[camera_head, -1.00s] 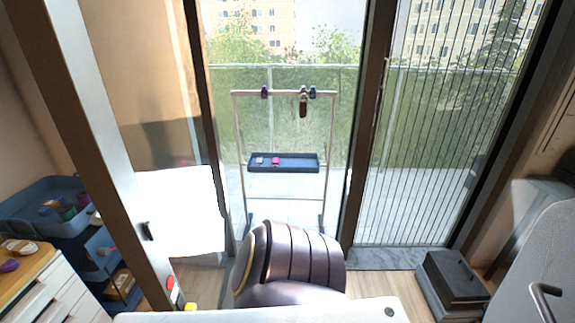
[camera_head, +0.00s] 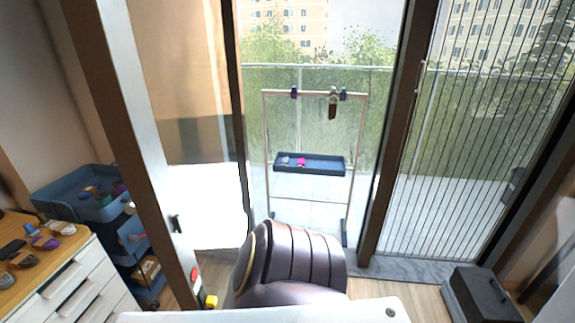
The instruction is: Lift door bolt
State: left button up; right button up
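A door frame (camera_head: 143,155) stands left of the middle, with a small black handle (camera_head: 176,222) on its edge. A red part (camera_head: 195,273) and a yellow part (camera_head: 211,301) sit low at the foot of this frame. I cannot tell for sure which of these small parts is the door bolt. Neither of my grippers is in view.
Beyond the glass stands a metal rack (camera_head: 266,130) with a dark blue tray (camera_head: 327,170). A blue cart (camera_head: 65,203) and a white drawer cabinet (camera_head: 70,290) are at the left. A black-lidded box (camera_head: 484,292) is on the floor at the right.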

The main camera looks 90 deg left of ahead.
aim_at(211, 303)
jog(key=u, duration=0.45)
jog(key=j+u, duration=0.1)
jog(key=u, duration=1.25)
jog(key=i+u, duration=0.1)
jog(key=u, duration=0.35)
jog(key=k+u, duration=0.15)
jog(key=u, duration=1.15)
